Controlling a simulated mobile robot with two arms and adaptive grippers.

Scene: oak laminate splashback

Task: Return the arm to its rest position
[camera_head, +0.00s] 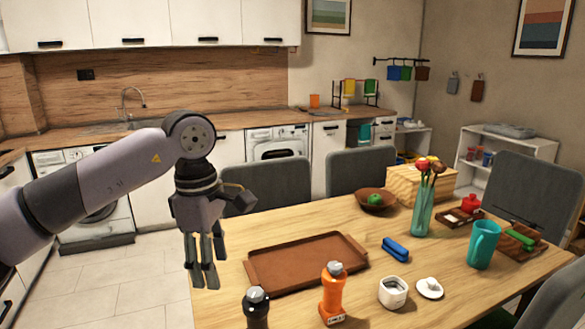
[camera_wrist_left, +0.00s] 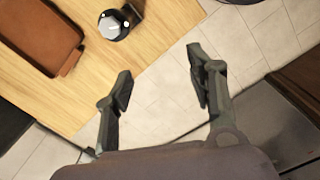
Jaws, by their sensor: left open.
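My left arm comes in from the left in the head view, bent at the elbow. Its gripper (camera_head: 204,265) hangs fingers down beside the table's left edge, left of the brown tray. In the left wrist view the left gripper (camera_wrist_left: 160,90) has its two fingers apart, with only floor tiles between them. It is open and empty. The wooden table (camera_head: 400,245) also shows in the left wrist view (camera_wrist_left: 100,65), up and left of the fingers. My right gripper is in neither view.
Near the gripper are the brown tray (camera_head: 253,272), a black bottle (camera_head: 256,310) and an orange bottle (camera_head: 332,292). A white cup (camera_head: 392,293), blue object (camera_head: 395,249), vase (camera_head: 422,210) and teal mug (camera_head: 483,245) stand farther right. Grey chairs (camera_head: 268,185) line the far side. Tiled floor (camera_head: 120,285) at left is clear.

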